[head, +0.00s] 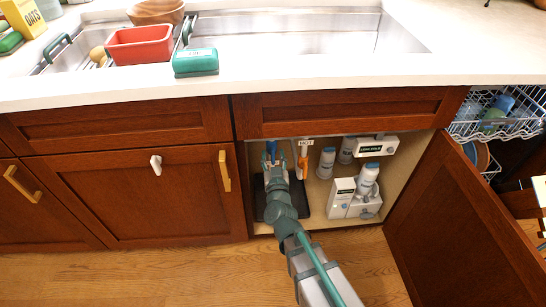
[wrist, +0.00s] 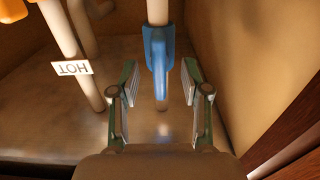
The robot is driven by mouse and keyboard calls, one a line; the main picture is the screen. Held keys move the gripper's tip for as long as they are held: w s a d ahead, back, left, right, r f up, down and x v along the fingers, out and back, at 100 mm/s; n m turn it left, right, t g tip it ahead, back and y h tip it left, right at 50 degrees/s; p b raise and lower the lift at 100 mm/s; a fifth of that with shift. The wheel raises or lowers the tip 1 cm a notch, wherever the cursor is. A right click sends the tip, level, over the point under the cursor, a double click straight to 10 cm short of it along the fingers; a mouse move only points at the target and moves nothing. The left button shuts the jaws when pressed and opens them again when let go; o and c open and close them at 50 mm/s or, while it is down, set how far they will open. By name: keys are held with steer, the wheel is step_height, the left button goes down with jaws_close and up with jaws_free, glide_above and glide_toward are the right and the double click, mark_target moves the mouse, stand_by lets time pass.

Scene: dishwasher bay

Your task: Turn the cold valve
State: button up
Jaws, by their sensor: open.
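The cold valve has a blue handle (wrist: 158,55) on a pale vertical pipe (wrist: 158,10) in the wrist view. The handle hangs along the pipe, straight ahead of my gripper (wrist: 165,95). My gripper is open, with one finger on each side of the handle's lower part and a gap on both sides. In the head view, the blue handle (head: 271,147) shows just beyond my gripper (head: 273,163) inside the open cabinet. My gripper and arm hide the lower pipe there.
An orange valve (head: 303,163) with a HOT tag (wrist: 72,68) stands beside the blue one. The open cabinet door (head: 460,220) is at right. A cabinet wall (wrist: 235,60) is close at right in the wrist view.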

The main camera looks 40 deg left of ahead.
steer(key=shift+w+a, duration=0.4)
steer(key=shift+w, duration=0.05)
jaws_close()
